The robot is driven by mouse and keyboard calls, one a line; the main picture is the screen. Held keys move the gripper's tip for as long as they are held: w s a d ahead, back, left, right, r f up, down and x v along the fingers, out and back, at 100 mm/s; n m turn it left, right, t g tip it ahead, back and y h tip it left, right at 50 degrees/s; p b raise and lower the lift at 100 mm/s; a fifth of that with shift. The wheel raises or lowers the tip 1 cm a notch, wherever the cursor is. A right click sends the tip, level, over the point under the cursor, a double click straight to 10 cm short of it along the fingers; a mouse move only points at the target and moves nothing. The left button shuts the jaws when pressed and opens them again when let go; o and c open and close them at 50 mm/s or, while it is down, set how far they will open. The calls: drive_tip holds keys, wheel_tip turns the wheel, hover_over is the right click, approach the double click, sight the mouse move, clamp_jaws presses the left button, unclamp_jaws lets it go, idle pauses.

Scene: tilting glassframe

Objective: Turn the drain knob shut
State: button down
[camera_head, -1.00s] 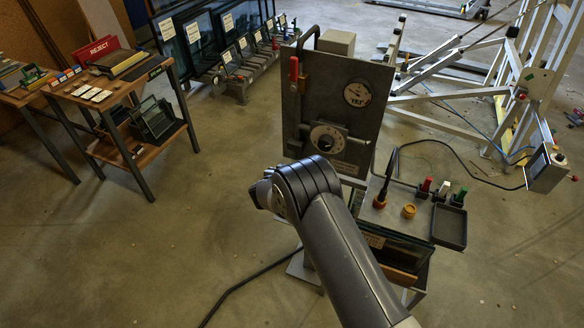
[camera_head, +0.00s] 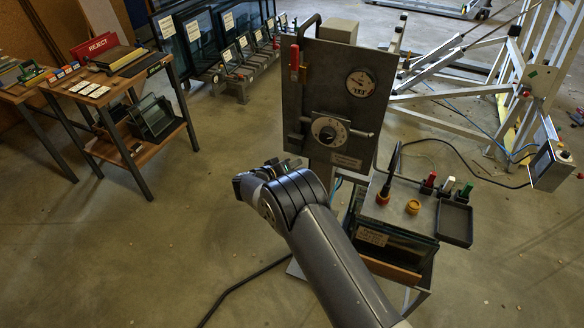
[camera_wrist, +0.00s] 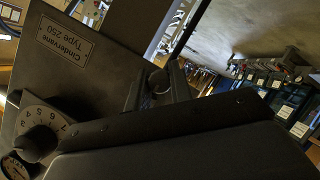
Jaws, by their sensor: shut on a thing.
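The grey machine panel (camera_head: 322,88) stands upright ahead, with a gauge and a numbered dial on it. In the wrist view, my gripper (camera_wrist: 158,84) has its two dark fingers on either side of a small dark rounded knob (camera_wrist: 158,80), which I take for the drain knob. The fingers are shut on it. The knob sits below the panel's nameplate side, and its lower part is hidden by the gripper body.
The numbered dial (camera_head: 329,130) is on the panel, also seen in the wrist view (camera_wrist: 38,140). A red-handled lever (camera_head: 294,62) is at its upper left. Open floor lies left.

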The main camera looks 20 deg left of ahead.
idle(0.4)
drive_tip(key=c, duration=1.3)
unclamp_jaws()
drive_tip(key=shift+a, duration=0.1)
drive_tip(key=b+v, duration=0.2)
drive_tip(key=v, duration=0.8)
drive_tip(key=shift+s+a+r, duration=0.1)
drive_tip(key=shift+s+a, duration=0.05)
drive_tip(key=shift+s, duration=0.15)
drive_tip(key=p+x, duration=0.2)
drive_tip(key=x, duration=0.8)
drive_tip(key=shift+w+d, duration=0.25)
drive_tip(key=shift+w, duration=0.05)
